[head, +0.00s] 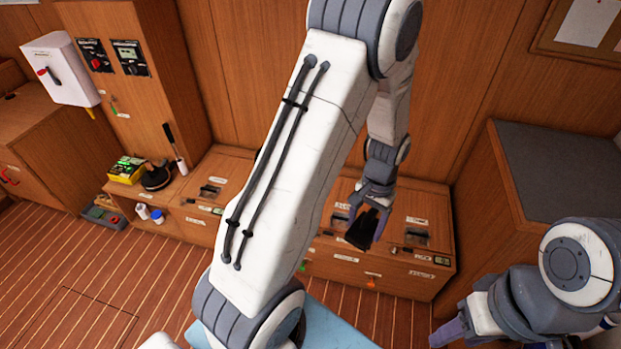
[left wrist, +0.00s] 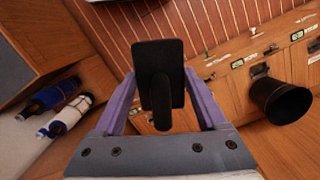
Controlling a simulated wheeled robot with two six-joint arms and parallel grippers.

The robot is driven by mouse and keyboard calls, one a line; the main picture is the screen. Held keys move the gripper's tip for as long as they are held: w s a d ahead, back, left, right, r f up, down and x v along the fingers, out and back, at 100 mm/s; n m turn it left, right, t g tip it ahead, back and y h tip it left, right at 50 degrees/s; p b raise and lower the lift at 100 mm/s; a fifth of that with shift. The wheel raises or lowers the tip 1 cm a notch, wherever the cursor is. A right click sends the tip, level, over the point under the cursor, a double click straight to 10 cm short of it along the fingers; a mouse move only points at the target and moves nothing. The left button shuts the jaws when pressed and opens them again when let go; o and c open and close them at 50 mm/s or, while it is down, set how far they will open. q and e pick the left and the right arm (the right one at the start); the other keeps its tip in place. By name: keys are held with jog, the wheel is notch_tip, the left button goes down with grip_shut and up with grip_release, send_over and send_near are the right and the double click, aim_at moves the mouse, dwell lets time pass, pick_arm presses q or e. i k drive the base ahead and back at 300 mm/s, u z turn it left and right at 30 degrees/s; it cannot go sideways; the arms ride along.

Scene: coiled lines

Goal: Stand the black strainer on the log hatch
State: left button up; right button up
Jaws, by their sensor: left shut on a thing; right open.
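My left gripper (head: 366,216) is shut on a black piece that I take for the black strainer (head: 358,234). In the left wrist view the strainer (left wrist: 172,58) shows a flat rectangular part and a rounded bar, between the purple fingers of the left gripper (left wrist: 160,105). It hangs over the low wooden lockers. Hatches with dark recessed latches sit in the locker top, one at the middle (head: 341,217) and one at the right (head: 416,236). Their labels are too small to read, so I cannot tell which is the log hatch. My right gripper (head: 450,332) is at the lower right, partly seen, open and away from the lockers.
A black open tub (left wrist: 280,102) stands on the locker top in the left wrist view. A yellow box (head: 127,170) and a dark coil (head: 156,177) sit at the left. A dark-topped cabinet (head: 560,165) bounds the right. My left arm hides the middle lockers.

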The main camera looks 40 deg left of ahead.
aim_at(348, 195)
jog(key=u, duration=0.25)
jog(key=i, duration=1.65)
jog(key=u, duration=0.05)
